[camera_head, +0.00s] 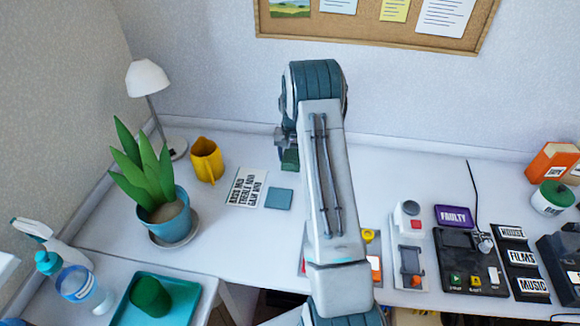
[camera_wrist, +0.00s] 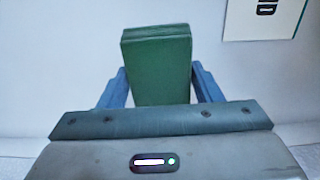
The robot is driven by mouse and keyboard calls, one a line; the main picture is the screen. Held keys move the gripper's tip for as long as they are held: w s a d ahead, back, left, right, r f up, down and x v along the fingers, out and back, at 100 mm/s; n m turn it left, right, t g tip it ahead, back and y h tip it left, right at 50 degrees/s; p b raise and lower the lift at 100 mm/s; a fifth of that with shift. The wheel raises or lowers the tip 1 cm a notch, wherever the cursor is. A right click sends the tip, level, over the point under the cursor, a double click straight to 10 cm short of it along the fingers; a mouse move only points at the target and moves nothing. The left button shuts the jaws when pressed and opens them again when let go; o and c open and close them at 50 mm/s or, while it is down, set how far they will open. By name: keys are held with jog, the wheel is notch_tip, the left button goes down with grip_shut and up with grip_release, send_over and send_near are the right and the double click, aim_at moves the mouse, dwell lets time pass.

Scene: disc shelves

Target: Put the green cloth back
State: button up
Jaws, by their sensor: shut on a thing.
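The folded green cloth (camera_wrist: 157,62) stands as a thick block between the blue fingers of my gripper (camera_wrist: 160,85) in the wrist view. My gripper is shut on it. In the head view, the cloth (camera_head: 290,160) shows just below my gripper (camera_head: 289,148), over the back of the white desk, partly hidden by my arm. I cannot tell whether it touches the desk. A flat teal square (camera_head: 279,198) lies on the desk in front of it. A teal tray (camera_head: 186,306) at lower left holds a rounded dark green thing (camera_head: 150,296).
A printed card (camera_head: 247,187) and a yellow mug (camera_head: 207,160) are left of my gripper. A potted plant (camera_head: 172,226), a lamp (camera_head: 147,80) and bottles (camera_head: 76,283) stand farther left. Devices (camera_head: 468,262) and labelled black boxes (camera_head: 522,258) fill the right side.

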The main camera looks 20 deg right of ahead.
jog(key=shift+w+a+f, duration=0.25)
jog(key=shift+f, duration=0.15)
jog(key=shift+f+b, duration=0.8)
jog(key=shift+f, duration=1)
jog(key=shift+f, duration=0.1)
jog(key=o, duration=0.9)
jog(key=shift+o, duration=0.2)
